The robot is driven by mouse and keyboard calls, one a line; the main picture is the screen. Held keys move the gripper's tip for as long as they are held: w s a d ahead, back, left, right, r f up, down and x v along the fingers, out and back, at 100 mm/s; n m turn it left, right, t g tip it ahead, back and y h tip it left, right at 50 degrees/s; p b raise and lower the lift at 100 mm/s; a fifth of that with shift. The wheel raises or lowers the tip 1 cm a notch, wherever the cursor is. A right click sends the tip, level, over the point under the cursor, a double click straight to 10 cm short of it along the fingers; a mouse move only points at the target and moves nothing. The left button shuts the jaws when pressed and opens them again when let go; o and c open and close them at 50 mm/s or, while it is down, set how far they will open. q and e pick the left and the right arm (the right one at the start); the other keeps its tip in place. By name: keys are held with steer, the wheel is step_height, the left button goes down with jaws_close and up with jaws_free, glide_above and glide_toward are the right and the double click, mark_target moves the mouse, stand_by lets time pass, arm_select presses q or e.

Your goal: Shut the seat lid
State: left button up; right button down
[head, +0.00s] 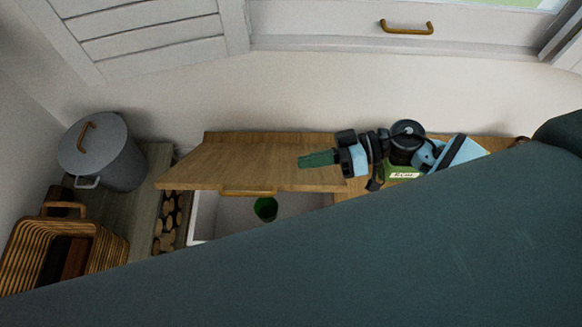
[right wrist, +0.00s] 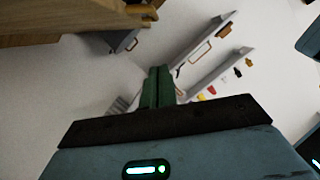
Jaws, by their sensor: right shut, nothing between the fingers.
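The wooden seat lid (head: 235,163) stands part open in the head view, its back edge near the wall and its front edge raised. A wooden handle (head: 248,193) is on its front edge. Below it shows the pale inside of the seat box (head: 225,212), holding a green cup (head: 265,208). My right gripper (head: 304,160) is shut and empty, above the right part of the lid in the picture; I cannot tell if it touches. Its green fingers (right wrist: 158,86) are together in the right wrist view. My left gripper is not in view.
A grey lidded bin (head: 104,160) and a wicker basket (head: 105,250) stand at the left, with cut logs (head: 168,222) beside the box. A green labelled item (head: 402,173) is on the bench behind my right wrist. My large dark arm part hides the lower right.

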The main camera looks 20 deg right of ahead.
glide_above(270, 186)
steer(key=shift+w+d+f, duration=0.1)
steer(key=shift+w+f, duration=0.15)
steer(key=shift+f, duration=0.65)
steer(key=shift+s+f+b, duration=0.25)
steer(key=shift+s+f, duration=0.05)
steer(key=shift+f, duration=0.3)
steer(key=shift+s+f+b, duration=0.2)
steer(key=shift+s+f, duration=0.1)
steer(key=shift+f, duration=0.25)
steer(key=shift+s+a+f, duration=0.2)
steer(key=shift+s+f, duration=0.15)
steer(key=shift+f, duration=0.2)
steer(key=shift+s, duration=0.15)
